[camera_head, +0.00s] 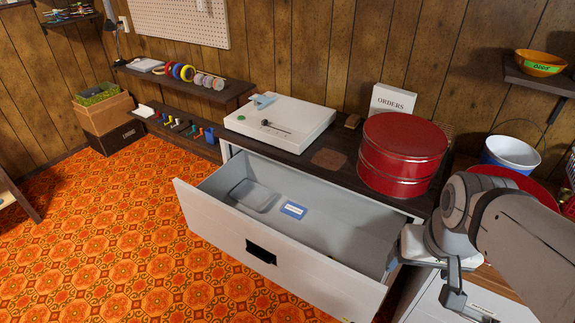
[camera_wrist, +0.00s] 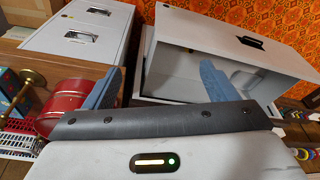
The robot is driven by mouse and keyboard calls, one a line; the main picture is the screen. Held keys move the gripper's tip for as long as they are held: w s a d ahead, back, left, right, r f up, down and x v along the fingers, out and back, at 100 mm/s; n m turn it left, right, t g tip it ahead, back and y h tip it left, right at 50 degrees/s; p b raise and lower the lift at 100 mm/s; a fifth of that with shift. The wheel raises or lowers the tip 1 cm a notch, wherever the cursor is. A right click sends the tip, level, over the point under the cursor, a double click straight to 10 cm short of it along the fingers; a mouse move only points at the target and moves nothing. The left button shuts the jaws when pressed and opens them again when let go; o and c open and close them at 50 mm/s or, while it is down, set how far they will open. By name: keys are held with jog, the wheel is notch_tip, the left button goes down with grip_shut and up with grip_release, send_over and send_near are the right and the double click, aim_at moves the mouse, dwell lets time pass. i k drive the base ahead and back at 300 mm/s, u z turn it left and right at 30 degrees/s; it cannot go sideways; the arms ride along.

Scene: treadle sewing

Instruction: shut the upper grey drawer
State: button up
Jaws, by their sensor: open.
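The upper grey drawer (camera_head: 222,228) stands pulled far out of the cabinet under the dark top, its black handle (camera_head: 260,252) on the front panel. Inside lie a shallow grey tray (camera_head: 252,196) and a small blue-and-white packet (camera_head: 293,210). My gripper (camera_head: 425,268) is open and empty beside the drawer's right end in the head view. In the wrist view its two blue-grey fingers (camera_wrist: 160,78) are spread, the right one overlapping the drawer (camera_wrist: 270,60) in the picture. I cannot tell whether it touches the drawer.
A red round tin (camera_head: 402,155) stands on the cabinet top (camera_head: 330,172), near my arm. A white machine (camera_head: 280,122) sits farther left. Another pale drawer unit (camera_wrist: 75,45) stands at left in the wrist view. The orange patterned floor (camera_head: 110,240) before the drawer is clear.

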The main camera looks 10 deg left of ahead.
aim_at(361, 232)
jog(key=z, duration=1)
jog(key=k, duration=1.65)
jog(key=u, duration=0.45)
jog(key=i, duration=1)
